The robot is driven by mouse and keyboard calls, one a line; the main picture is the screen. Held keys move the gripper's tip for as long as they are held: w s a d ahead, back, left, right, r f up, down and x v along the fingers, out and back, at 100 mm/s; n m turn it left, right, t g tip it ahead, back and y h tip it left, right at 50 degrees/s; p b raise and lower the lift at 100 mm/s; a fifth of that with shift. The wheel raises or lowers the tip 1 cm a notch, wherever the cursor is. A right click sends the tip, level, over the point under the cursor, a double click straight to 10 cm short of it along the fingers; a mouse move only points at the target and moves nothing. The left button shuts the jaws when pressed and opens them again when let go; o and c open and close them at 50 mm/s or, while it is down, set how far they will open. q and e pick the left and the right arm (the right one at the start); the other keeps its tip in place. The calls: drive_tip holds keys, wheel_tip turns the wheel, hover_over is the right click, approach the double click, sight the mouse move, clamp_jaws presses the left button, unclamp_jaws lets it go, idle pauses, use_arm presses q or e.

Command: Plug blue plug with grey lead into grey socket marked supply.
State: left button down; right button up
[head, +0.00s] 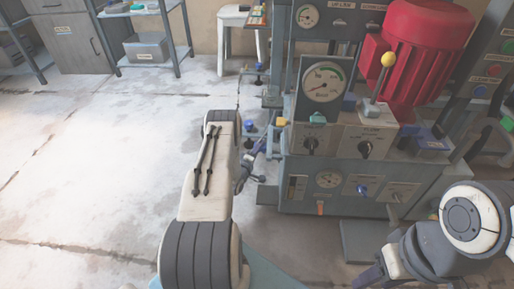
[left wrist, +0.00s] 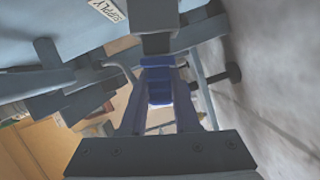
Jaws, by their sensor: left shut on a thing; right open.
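My left gripper (left wrist: 158,92) is shut on the blue plug (left wrist: 159,84), which sits between its two fingers in the left wrist view. Just beyond the plug is a grey socket block (left wrist: 153,14), beside a white label reading SUPPLY (left wrist: 106,10). The plug's far end meets the block's dark lower part in this view; I cannot tell how far in it is. In the head view my left gripper (head: 264,150) is at the left side of the press, small and partly hidden by my arm. My right gripper (head: 373,277) is open at the bottom right, partly cut off. I cannot make out the grey lead.
The press (head: 350,185) has gauges, knobs and a yellow-knobbed lever (head: 388,60). A red motor (head: 425,45) stands behind it. Pipes and fittings crowd its left side. A white stool (head: 238,20) and shelves stand at the back. The floor at left is clear.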

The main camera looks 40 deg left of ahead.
use_arm(q)
drive_tip(key=shift+w+d+f, duration=0.15)
drive_tip(key=shift+w+d, duration=0.2)
drive_tip(key=shift+d, duration=0.2)
drive_tip(key=c, duration=0.6)
unclamp_jaws()
drive_tip(key=shift+o, duration=0.2)
drive_tip(key=shift+s+p, duration=0.4)
drive_tip(key=shift+s, duration=0.05)
drive_tip(key=p+v, duration=0.4)
drive_tip(key=v, duration=0.5)
drive_tip(key=shift+s+d+p, duration=0.2)
drive_tip(key=shift+p, duration=0.2)
